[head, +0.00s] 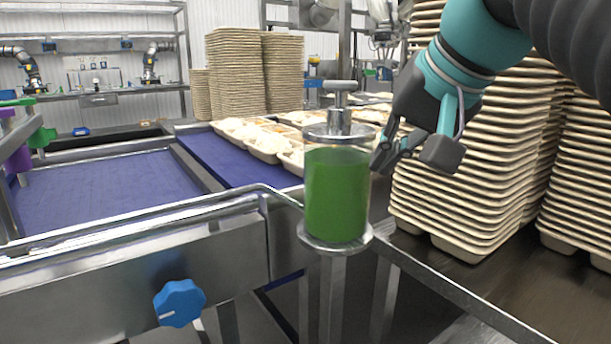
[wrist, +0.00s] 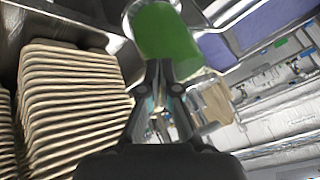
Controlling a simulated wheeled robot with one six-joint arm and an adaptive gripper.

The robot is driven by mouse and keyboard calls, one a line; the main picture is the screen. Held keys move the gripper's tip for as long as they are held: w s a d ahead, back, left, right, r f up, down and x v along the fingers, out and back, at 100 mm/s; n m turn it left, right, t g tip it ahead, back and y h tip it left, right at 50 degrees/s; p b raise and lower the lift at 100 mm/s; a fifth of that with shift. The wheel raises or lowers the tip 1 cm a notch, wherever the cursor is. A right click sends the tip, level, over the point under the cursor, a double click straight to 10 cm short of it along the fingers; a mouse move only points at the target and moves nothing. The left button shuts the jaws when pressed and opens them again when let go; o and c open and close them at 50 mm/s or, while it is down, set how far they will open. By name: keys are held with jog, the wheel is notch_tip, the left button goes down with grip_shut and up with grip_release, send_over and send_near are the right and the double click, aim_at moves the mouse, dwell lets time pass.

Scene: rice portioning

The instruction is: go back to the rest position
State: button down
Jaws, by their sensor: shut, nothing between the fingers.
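My gripper (head: 421,158) hangs just right of a clear canister of green liquid (head: 336,195) in the head view. The canister has a metal lid with a handle and stands on a small round metal holder. In the wrist view my gripper (wrist: 160,66) points toward the green canister (wrist: 165,36), with its fingers together and nothing between them. I cannot tell whether the fingertips touch the canister.
Tall stacks of beige trays (head: 470,165) stand close by on the right. Filled trays (head: 262,140) lie on a blue conveyor (head: 222,160) behind the canister. A blue knob (head: 180,303) sits on the metal frame in front. The left conveyor (head: 105,192) is empty.

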jog(key=s+d+f+h, duration=0.1)
jog(key=s+d+f, duration=0.1)
jog(key=f, duration=0.8)
jog(key=s+d+f+n+h, duration=0.1)
jog(key=s+d+f, duration=0.1)
jog(key=f, duration=0.9)
jog(key=s+d+f+n+g+h, duration=0.1)
jog(key=s+f, duration=0.3)
jog(key=f, duration=0.6)
jog(key=shift+s+d+f, duration=0.25)
jog(key=shift+d+f, duration=0.1)
jog(key=shift+d, duration=0.1)
